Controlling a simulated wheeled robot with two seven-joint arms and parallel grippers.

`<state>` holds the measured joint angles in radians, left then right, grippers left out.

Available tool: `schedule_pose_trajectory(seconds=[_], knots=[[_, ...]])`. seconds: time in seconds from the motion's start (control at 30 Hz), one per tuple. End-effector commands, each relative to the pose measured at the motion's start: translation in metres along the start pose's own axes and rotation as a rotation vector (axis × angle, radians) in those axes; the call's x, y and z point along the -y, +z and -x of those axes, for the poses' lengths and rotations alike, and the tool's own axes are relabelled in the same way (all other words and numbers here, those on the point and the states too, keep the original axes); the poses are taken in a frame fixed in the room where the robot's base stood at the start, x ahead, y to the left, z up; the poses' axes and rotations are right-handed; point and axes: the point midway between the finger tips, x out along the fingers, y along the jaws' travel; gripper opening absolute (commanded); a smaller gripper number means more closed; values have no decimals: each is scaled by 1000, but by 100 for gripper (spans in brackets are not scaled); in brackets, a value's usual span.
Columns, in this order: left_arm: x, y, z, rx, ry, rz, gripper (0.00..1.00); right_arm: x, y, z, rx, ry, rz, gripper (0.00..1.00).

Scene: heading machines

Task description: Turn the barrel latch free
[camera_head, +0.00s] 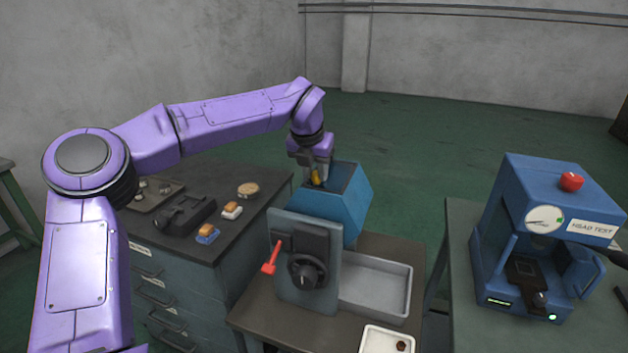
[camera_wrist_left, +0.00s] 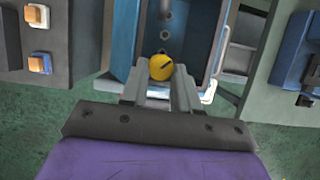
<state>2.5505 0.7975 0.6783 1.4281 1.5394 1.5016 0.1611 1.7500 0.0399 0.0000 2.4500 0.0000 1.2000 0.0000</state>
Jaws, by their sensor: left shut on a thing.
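The barrel latch appears to be the round yellow knob with a dark slot in its face (camera_wrist_left: 160,67). It also shows in the head view (camera_head: 316,177), at the open top of the blue machine housing (camera_head: 345,205). My left gripper (camera_head: 318,182) reaches down into that opening from above. In the left wrist view its two fingers (camera_wrist_left: 158,75) are shut on the knob, one on each side. The knob's base is hidden by the fingers. My right gripper is not in view.
A grey front plate (camera_head: 318,241) with a black dial (camera_head: 306,271) and red lever (camera_head: 271,257) stands before the housing. A grey tray (camera_head: 375,284) lies to its right. A drawer cabinet (camera_head: 180,254) stands left, a blue head tester (camera_head: 530,200) right.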

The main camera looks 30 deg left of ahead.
Motion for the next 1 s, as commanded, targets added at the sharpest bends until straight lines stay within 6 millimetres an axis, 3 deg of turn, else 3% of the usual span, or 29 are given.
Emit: schedule_pose_trajectory(seconds=[0.4, 1.0], knots=[[3, 1, -3, 5, 153, 361, 0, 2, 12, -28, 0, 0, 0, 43], [6, 3, -2, 4, 295, 707, 0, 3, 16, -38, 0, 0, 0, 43]])
